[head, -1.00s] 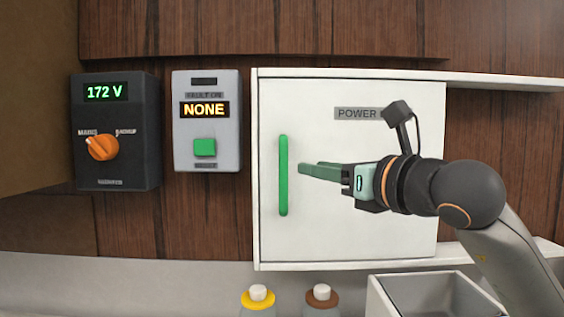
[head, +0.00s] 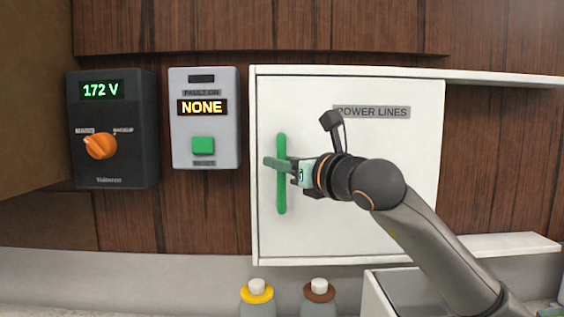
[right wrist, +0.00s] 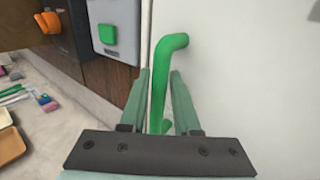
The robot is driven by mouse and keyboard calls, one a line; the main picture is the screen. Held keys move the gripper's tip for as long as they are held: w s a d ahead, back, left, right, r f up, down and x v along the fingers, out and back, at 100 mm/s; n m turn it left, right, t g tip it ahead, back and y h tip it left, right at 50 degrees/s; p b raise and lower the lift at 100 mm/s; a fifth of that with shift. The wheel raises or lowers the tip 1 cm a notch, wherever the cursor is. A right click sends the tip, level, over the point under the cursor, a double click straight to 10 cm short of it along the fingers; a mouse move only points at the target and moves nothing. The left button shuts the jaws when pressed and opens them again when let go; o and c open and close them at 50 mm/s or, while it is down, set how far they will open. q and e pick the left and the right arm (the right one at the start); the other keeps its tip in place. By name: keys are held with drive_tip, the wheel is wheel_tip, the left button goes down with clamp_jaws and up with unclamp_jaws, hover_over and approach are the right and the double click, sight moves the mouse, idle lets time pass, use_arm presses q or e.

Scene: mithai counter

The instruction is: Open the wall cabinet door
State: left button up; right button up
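The white wall cabinet door (head: 380,200) is closed and carries a "POWER LINES" label (head: 373,112). Its vertical green handle (head: 282,195) is near the door's left edge; the handle also shows in the right wrist view (right wrist: 170,50). My right gripper (head: 277,163) is at the middle of the handle. In the right wrist view its two fingers (right wrist: 160,95) are apart, one on each side of the green bar, with a gap visible on at least the right side. My left gripper is in neither view.
A black meter box (head: 114,160) reading 172 V with an orange knob (head: 100,146) and a grey panel (head: 204,120) with a green button (head: 203,146) are left of the cabinet. Bottles with yellow (head: 257,293) and brown (head: 319,293) caps and a white bin (head: 376,296) stand below.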

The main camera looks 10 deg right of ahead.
clamp_jaws()
idle(1.2)
